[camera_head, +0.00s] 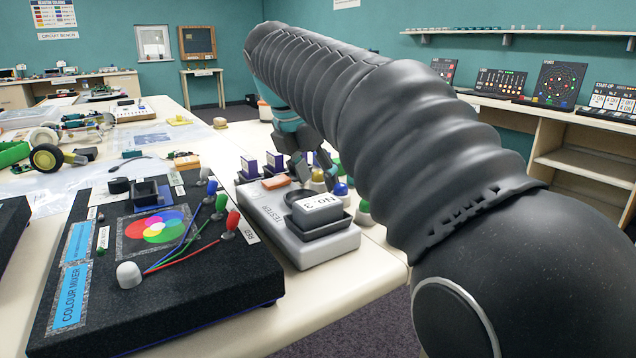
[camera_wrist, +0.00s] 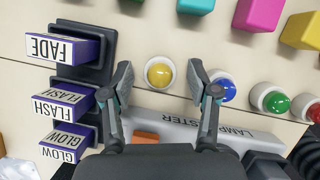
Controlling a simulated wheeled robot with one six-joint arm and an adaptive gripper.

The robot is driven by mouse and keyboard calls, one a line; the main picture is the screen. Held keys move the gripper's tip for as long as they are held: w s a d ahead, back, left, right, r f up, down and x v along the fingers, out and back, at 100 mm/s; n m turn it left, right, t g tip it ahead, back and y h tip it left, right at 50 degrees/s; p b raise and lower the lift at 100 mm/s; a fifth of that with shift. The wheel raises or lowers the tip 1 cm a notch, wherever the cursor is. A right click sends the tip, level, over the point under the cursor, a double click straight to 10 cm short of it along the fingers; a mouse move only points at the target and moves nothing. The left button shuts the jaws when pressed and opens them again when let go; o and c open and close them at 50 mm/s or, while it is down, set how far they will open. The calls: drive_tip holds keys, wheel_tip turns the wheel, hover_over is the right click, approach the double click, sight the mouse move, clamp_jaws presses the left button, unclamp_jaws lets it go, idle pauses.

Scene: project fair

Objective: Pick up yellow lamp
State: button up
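The yellow lamp (camera_wrist: 159,73) is a small yellow dome in a white round base. In the wrist view it stands on the table between the tips of my gripper (camera_wrist: 160,82). The fingers are apart, with a gap on each side of the lamp and nothing held. In the head view the yellow lamp (camera_head: 318,175) shows small beside the tester, and my gripper (camera_head: 312,160) is partly hidden behind my arm. A blue lamp (camera_wrist: 224,88) sits close by the right finger in the wrist view.
Green (camera_wrist: 271,99) and red (camera_wrist: 307,107) lamps stand further right. A dark rack with FADE, FLASH and GLOW blocks (camera_wrist: 66,49) is close left. The lamp tester (camera_head: 300,235) lies beside the lamps. The colour mixer board (camera_head: 160,255) fills the near left table.

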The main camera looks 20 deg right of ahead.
drive_tip(key=c, duration=0.7)
drive_tip(key=shift+c, duration=0.2)
drive_tip(key=shift+r, duration=0.15)
